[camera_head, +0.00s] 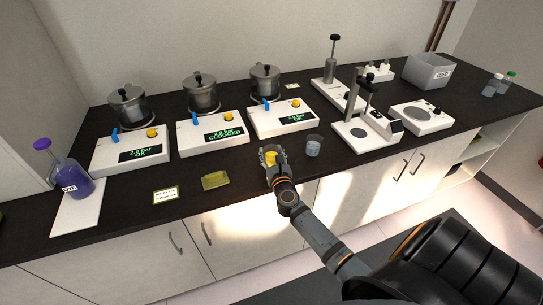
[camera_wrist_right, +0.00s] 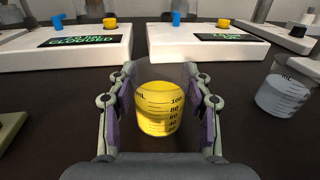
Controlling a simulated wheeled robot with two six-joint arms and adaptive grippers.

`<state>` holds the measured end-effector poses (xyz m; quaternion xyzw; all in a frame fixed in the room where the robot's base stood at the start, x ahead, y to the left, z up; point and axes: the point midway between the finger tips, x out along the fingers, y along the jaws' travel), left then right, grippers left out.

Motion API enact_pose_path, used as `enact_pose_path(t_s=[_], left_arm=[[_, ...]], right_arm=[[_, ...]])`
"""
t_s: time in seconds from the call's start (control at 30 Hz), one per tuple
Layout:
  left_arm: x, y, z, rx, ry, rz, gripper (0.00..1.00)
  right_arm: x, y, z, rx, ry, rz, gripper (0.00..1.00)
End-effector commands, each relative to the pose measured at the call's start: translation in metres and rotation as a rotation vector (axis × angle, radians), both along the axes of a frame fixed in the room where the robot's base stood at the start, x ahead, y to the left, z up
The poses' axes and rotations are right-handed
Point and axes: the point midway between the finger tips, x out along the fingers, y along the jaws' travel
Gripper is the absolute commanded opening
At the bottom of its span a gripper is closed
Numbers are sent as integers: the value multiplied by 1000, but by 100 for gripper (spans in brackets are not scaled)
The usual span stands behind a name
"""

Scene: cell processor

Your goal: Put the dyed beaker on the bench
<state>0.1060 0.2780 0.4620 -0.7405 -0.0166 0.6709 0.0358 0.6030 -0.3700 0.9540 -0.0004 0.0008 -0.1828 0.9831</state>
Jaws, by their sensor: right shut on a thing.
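A clear beaker of yellow liquid (camera_wrist_right: 160,108) with a volume scale is upright between the purple-padded fingers of my right gripper (camera_head: 271,157), which is shut on it. The beaker is over the front part of the dark bench (camera_head: 235,165); I cannot tell whether its base touches the top. A second beaker with pale, greyish liquid (camera_head: 312,146) stands just to the right, and also shows in the wrist view (camera_wrist_right: 283,96). My left gripper is not in view.
Three white pressure units (camera_head: 213,133) with metal pots stand behind. A DYE flask (camera_head: 70,178) with purple liquid stands at far left on a white pad. A green tray (camera_head: 215,180) and a label card (camera_head: 166,195) lie left of the gripper. Balance-like devices (camera_head: 367,136) stand right.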

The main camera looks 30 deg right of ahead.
Motion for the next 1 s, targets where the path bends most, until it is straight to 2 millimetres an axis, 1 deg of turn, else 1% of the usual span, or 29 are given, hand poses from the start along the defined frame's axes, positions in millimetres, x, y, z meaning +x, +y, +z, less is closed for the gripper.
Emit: enact_pose_path(t_s=[0.13,0.27,0.3,0.43,0.47,0.73,0.83,0.93,1.0], left_arm=[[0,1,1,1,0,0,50],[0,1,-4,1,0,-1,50],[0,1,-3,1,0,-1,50],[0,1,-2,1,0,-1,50],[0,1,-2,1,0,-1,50],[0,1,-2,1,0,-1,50],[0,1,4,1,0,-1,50],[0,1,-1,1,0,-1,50],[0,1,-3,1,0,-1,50]], right_arm=[[0,0,2,1,-1,0,0],[0,0,-3,1,-1,0,0],[0,0,-2,1,-1,0,53],[0,0,-2,1,0,0,70],[0,0,-2,1,0,0,73],[0,0,-1,1,0,0,73],[-1,0,5,1,0,0,73],[-17,7,0,3,1,0,73],[-33,13,-2,3,2,2,73]])
